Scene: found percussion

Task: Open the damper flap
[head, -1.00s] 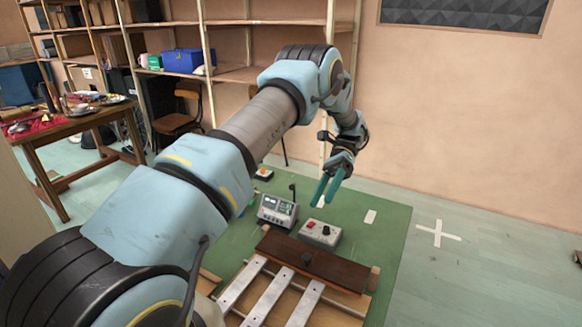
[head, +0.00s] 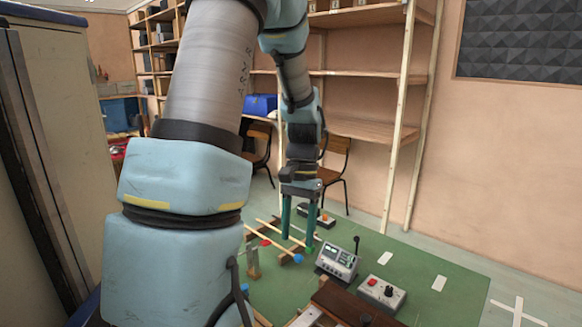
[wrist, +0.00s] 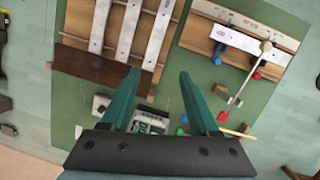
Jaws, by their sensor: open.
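The damper flap, a dark brown board (head: 345,301) with a small dark knob, lies flat across the bar ends of the metal-bar instrument. It is at the bottom edge of the head view and partly cut off. In the wrist view, the flap (wrist: 100,68) crosses the lower ends of several silver bars (wrist: 127,30) at upper left. My gripper (head: 298,236) points down above the green mat, left of the flap and beyond it. Its teal fingers are apart with nothing between them. The gripper also shows in the wrist view (wrist: 158,76), touching nothing that I can see.
A meter box (head: 337,262) with an upright black lever and a grey box with a red button (head: 382,292) stand near the flap. Sticks with blue and red heads (head: 298,258) lie near my fingers. A second bar instrument (wrist: 238,35) is at upper right in the wrist view. Shelves stand behind.

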